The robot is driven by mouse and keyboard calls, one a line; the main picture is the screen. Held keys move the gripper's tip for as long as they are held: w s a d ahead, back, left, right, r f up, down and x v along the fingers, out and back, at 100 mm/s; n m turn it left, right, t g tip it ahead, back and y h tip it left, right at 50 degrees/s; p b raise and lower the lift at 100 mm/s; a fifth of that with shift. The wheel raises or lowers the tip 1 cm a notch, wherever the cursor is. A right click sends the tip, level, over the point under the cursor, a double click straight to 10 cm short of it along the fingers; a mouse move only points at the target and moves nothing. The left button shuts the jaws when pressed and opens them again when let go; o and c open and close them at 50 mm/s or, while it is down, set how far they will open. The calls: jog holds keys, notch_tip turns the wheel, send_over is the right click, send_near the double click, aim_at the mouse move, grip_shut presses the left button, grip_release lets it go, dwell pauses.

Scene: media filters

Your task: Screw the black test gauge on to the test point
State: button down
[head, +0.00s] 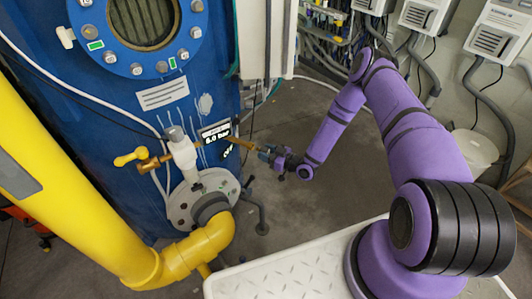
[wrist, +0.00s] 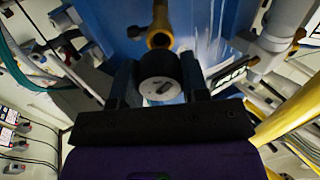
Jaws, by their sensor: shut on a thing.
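In the wrist view the black test gauge (wrist: 159,89), a short round black body with a pale grey face, sits between the two fingers of my gripper (wrist: 158,86). My gripper is shut on its sides. A brass fitting (wrist: 160,32) shows just beyond the gauge, lined up with it; I cannot tell whether they are threaded together. In the head view my gripper (head: 266,152) is in front of the blue vessel, at the right end of a brass stem (head: 241,143). The gauge is too small to make out there. A black readout (head: 215,133) behind shows about 5.0 bar.
The blue vessel (head: 75,90) stands behind. A white valve fitting (head: 184,152) and a yellow-handled brass valve (head: 148,161) are left of my gripper. A thick yellow pipe (head: 75,205) fills the lower left. Grey floor (head: 300,205) below my arm is clear.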

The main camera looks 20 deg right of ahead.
aim_at(259, 149)
jog(key=shift+x, duration=1.4)
jog(key=c, duration=1.4)
grip_release()
grip_shut()
jog(key=shift+a, duration=0.1)
jog(key=m, duration=1.1)
jog(key=shift+w+m, duration=0.1)
jog(key=shift+m, duration=0.2)
